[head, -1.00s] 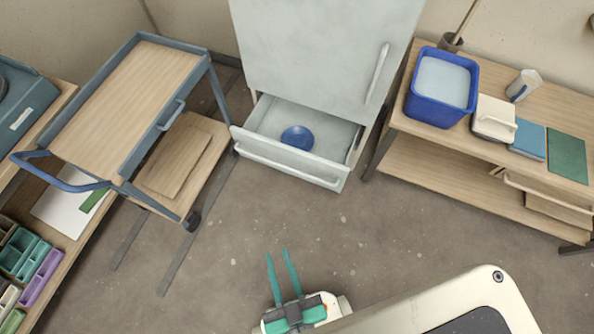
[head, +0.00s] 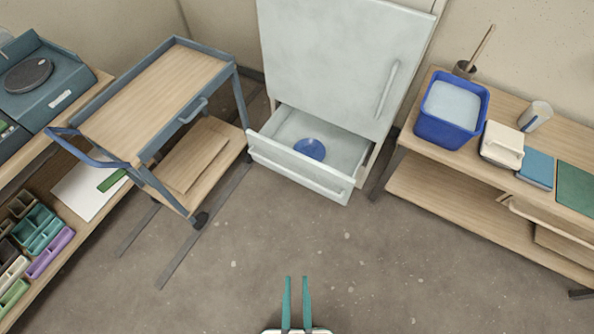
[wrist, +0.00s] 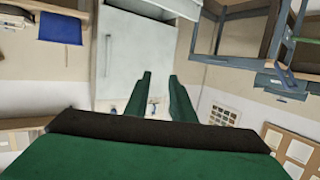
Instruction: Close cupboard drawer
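The cupboard drawer (head: 297,172) is pulled open at the bottom of the pale grey cupboard (head: 335,60). A bar handle runs along its front, and a blue bowl or dish (head: 309,149) lies inside. The cupboard door above the drawer looks shut. My gripper (head: 296,280) is at the bottom of the head view, well short of the drawer and touching nothing. Its two green fingers are apart with nothing between them. In the wrist view the fingers (wrist: 158,88) are also spread, with the cupboard (wrist: 135,55) beyond them; the drawer is not clear there.
A blue-framed trolley (head: 160,90) stands left of the drawer. A wooden shelf table (head: 440,195) stands to the right, bearing a blue bucket (head: 445,130). A shelf with coloured trays (head: 40,230) is at the far left. The floor (head: 290,235) before the drawer is clear.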

